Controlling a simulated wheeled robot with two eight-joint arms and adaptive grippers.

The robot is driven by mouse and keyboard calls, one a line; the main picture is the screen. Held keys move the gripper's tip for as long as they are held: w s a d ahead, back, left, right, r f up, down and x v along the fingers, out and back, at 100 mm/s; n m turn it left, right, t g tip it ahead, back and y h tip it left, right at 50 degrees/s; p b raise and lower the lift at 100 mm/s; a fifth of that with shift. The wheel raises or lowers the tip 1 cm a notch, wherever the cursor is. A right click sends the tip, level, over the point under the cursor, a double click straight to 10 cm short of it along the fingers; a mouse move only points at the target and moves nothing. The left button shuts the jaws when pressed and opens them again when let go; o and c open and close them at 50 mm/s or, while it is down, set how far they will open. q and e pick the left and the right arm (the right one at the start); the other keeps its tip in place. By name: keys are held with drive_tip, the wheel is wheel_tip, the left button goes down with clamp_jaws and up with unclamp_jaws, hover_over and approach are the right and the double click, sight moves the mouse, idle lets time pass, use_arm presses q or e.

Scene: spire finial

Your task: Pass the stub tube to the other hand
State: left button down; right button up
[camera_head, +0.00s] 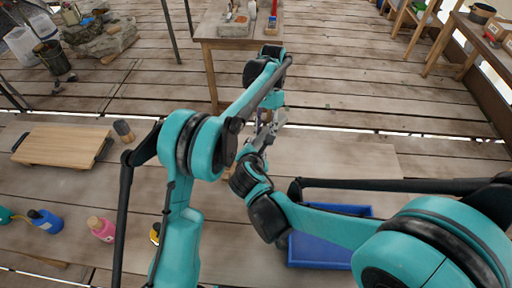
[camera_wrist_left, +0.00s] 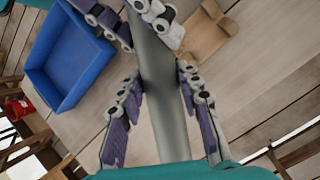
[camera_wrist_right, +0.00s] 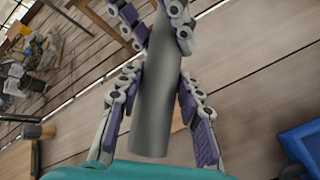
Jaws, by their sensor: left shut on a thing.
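The stub tube is a plain grey cylinder, seen in the left wrist view (camera_wrist_left: 165,105) and the right wrist view (camera_wrist_right: 152,115). My left gripper (camera_wrist_left: 158,74) is shut on it. My right gripper (camera_wrist_right: 162,78) has its fingers on both sides of the tube's other part; I cannot tell whether they press on it. Each wrist view shows the opposite gripper's fingers at the top, close by on the same tube. In the head view the right gripper (camera_head: 264,135) meets the left one above the table, and the arms mostly hide the tube.
A blue tray (camera_head: 305,252) lies on the table, partly behind my right arm. A wooden piece (camera_wrist_left: 207,32) lies below the grippers.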

clamp_jaws()
use_arm(q)
drive_tip(key=c, duration=1)
unclamp_jaws()
drive_tip(key=shift+o, duration=0.2)
